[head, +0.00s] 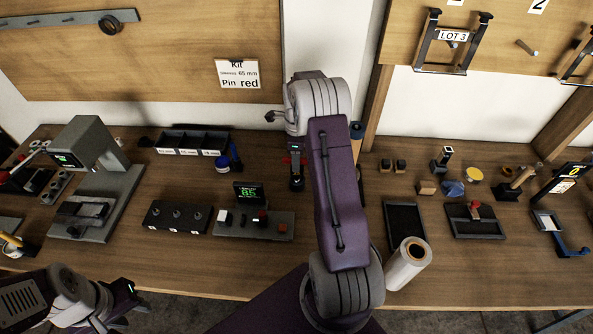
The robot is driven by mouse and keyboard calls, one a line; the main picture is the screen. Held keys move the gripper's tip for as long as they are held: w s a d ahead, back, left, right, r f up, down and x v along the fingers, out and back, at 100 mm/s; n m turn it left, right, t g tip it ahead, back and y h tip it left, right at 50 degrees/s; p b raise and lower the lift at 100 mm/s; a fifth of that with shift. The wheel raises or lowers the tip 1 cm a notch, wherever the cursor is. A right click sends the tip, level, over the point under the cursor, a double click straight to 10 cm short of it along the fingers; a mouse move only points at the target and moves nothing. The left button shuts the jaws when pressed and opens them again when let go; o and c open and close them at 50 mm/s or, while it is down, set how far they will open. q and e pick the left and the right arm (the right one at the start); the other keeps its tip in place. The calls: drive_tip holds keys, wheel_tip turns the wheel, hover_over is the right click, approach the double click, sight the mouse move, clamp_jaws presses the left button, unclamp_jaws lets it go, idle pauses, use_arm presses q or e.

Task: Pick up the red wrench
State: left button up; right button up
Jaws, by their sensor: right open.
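I cannot pick out a wrench shape on the bench in the head view. My left gripper (125,293) is at the lower left, near the bench's front edge. Its fingertips are not clear, and nothing held is visible.
A wooden bench (150,270) spans the view. A grey machine (95,190) stands left. A control box (245,226), button panel (177,217) and black bins (192,143) are left of my right arm.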

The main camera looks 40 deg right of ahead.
drive_tip(key=shift+d+f, duration=0.15)
drive_tip(key=shift+f, duration=0.8)
wheel_tip(320, 180, down, 4)
drive_tip(key=shift+s+f+p, duration=0.1)
drive_tip(key=shift+s+p, duration=0.05)
drive_tip(key=shift+p, duration=0.35)
drive_tip(key=shift+f, duration=0.55)
drive_tip(key=shift+r, duration=0.1)
clamp_jaws()
